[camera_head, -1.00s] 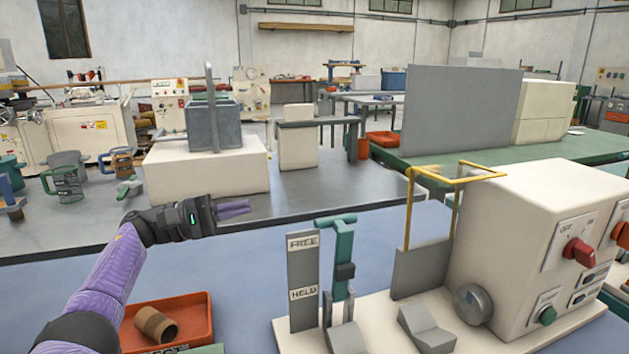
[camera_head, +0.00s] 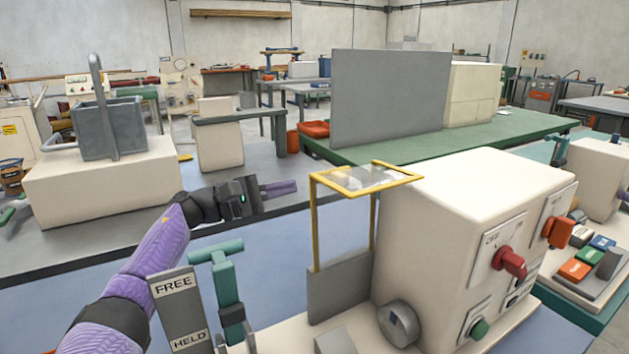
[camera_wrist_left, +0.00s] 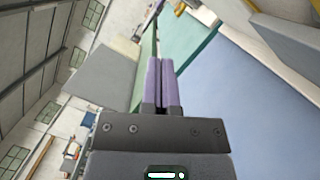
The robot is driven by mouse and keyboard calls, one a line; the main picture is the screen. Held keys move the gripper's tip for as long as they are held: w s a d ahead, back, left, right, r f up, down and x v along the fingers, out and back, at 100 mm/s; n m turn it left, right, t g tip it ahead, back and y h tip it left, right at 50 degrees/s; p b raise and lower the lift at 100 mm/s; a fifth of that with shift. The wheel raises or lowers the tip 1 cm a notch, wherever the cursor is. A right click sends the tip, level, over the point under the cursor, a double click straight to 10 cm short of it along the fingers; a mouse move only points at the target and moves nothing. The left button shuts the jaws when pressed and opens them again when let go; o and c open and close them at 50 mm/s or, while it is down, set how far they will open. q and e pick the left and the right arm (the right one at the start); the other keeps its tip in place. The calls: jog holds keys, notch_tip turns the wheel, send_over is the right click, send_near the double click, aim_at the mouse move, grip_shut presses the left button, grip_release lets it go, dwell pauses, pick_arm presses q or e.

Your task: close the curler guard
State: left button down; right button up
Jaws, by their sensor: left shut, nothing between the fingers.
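The curler guard (camera_head: 367,178) is a yellow frame with a clear panel, joined to the cream machine (camera_head: 480,205) above a grey plate (camera_head: 340,288). Its top part lies roughly level, raised on upright yellow bars. My left gripper (camera_head: 294,187) is shut and empty, to the left of the guard at about the height of its top, apart from it in the picture. In the left wrist view its purple fingers (camera_wrist_left: 160,82) are together with nothing between them. My right gripper is not in view.
A teal lever (camera_head: 226,285) stands beside a grey FREE/HELD plate (camera_head: 178,312) in front of my left arm. A round grey knob (camera_head: 399,323) and a red switch (camera_head: 509,262) are on the machine. A button panel (camera_head: 590,262) stands at the right.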

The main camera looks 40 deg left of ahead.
pick_arm(q)
jog(key=d, duration=0.1)
jog(key=w+d+r+p, duration=0.1)
jog(key=d, duration=0.1)
jog(key=d+r, duration=0.1)
jog(key=d, duration=0.1)
jog(key=shift+w+r, duration=0.2)
jog(key=shift+w, duration=0.15)
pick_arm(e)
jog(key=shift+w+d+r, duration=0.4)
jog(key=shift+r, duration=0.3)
